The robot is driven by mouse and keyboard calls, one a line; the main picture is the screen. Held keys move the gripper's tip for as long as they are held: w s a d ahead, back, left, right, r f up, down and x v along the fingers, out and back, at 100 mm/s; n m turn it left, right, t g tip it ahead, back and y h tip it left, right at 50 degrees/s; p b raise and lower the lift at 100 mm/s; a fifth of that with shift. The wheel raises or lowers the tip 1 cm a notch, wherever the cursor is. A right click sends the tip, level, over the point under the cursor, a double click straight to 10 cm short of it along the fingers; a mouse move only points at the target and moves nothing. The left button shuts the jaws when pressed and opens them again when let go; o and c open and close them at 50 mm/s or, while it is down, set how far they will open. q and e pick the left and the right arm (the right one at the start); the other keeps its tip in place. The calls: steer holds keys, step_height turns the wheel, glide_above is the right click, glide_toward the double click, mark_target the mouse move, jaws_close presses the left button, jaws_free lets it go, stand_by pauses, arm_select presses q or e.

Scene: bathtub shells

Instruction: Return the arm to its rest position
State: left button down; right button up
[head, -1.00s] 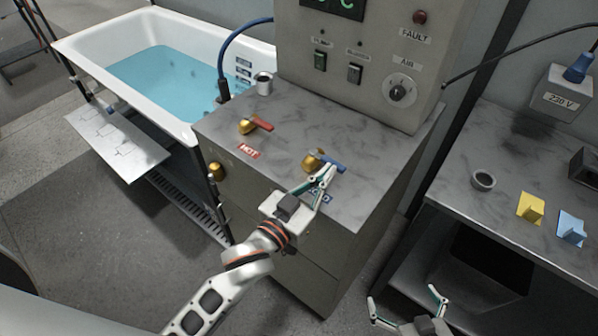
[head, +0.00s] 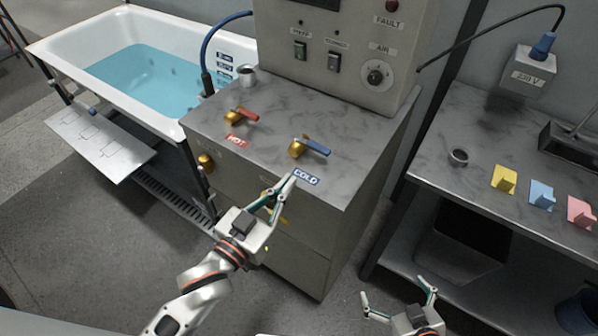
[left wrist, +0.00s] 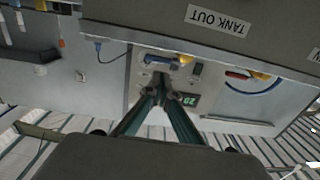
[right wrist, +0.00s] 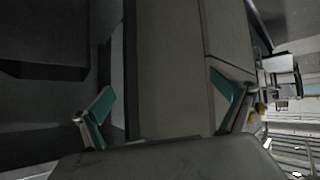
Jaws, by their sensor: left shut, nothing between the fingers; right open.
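My left gripper (head: 284,190) is shut and empty in the head view. It is in front of the cabinet's front top edge, close to the COLD label (head: 306,179). The blue-handled cold valve (head: 312,147) lies beyond it, apart from its fingers. In the left wrist view its fingers (left wrist: 160,100) meet at the tips with nothing between them. My right gripper (head: 397,302) is open and empty at the bottom of the head view, low in front of the right bench. Its spread fingers also show in the right wrist view (right wrist: 165,100).
The red-handled hot valve (head: 240,115) and a metal cup (head: 246,75) are on the grey cabinet top (head: 210,125). A water-filled bathtub (head: 150,30) stands at left. The right bench (head: 440,140) carries coloured blocks and a small ring. Floor is open at lower left.

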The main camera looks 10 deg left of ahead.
arm_select(q)
steer(key=s+a+f+g+y, duration=0.1)
steer(key=s+a+f, duration=0.2)
steer(key=f, duration=0.5)
steer(key=s+a+f+g+y, duration=0.2)
steer(key=s+a+f, duration=0.2)
steer(key=f, duration=0.4)
steer(key=s+a+f+g+y, duration=0.2)
steer(key=s+a+f, duration=0.2)
steer(key=a+f, duration=0.2)
step_height(320, 180, down, 2)
steer(key=shift+f+n, duration=0.1)
steer(key=shift+n, duration=0.3)
arm_select(e)
steer(key=shift+w+a+r+y, duration=0.3)
steer(key=shift+w+a+r, duration=0.1)
steer(key=shift+a+r, duration=0.1)
arm_select(q)
steer(key=shift+s, duration=0.1)
arm_select(e)
steer(key=shift+w+r, duration=0.1)
steer(key=shift+r, duration=0.05)
